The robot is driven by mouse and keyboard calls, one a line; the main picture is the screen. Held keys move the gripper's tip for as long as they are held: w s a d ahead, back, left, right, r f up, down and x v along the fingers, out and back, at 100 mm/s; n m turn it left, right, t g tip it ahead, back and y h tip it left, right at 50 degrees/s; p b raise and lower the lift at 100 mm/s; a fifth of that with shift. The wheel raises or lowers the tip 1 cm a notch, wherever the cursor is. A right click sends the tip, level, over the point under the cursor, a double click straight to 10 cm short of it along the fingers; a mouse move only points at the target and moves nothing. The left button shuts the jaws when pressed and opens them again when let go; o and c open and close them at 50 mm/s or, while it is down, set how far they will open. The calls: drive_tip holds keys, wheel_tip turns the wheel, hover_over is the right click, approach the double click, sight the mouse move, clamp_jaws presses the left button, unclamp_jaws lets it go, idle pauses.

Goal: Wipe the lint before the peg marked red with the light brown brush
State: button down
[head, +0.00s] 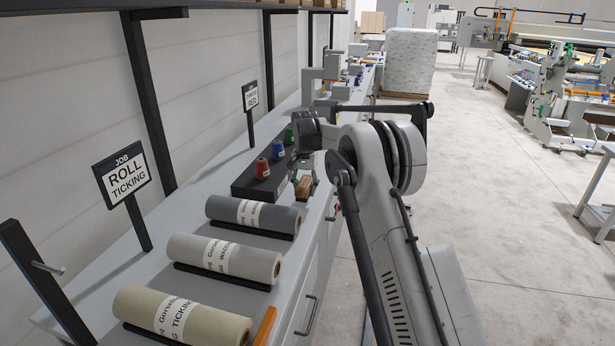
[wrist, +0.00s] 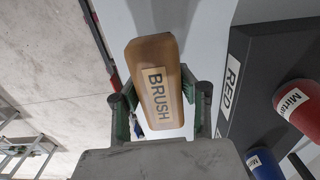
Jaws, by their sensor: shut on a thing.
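The light brown brush (head: 305,187) is by the counter's front edge, beside the black peg stand (head: 240,184). In the wrist view the brush (wrist: 154,88), labelled BRUSH, lies between my fingers. My gripper (head: 304,168) is shut on it from above; it also shows in the wrist view (wrist: 160,106). I cannot tell whether the brush touches the counter. The stand carries a red cone (head: 262,168), a blue cone (head: 278,150) and a green cone (head: 289,135). A RED label (wrist: 231,84) is on the stand's edge in the wrist view. I cannot make out any lint.
Grey (head: 252,214), light grey (head: 225,257) and cream (head: 180,315) rolls lie on the counter nearer the camera. Two signs stand along the wall side, one reading ROLL TICKING (head: 123,175), the other RED (head: 250,96). The floor (head: 490,190) to the right is open.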

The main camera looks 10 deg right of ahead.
sight(305, 182)
drive_tip(key=shift+r+p, duration=0.85)
drive_tip(key=shift+r, duration=1.65)
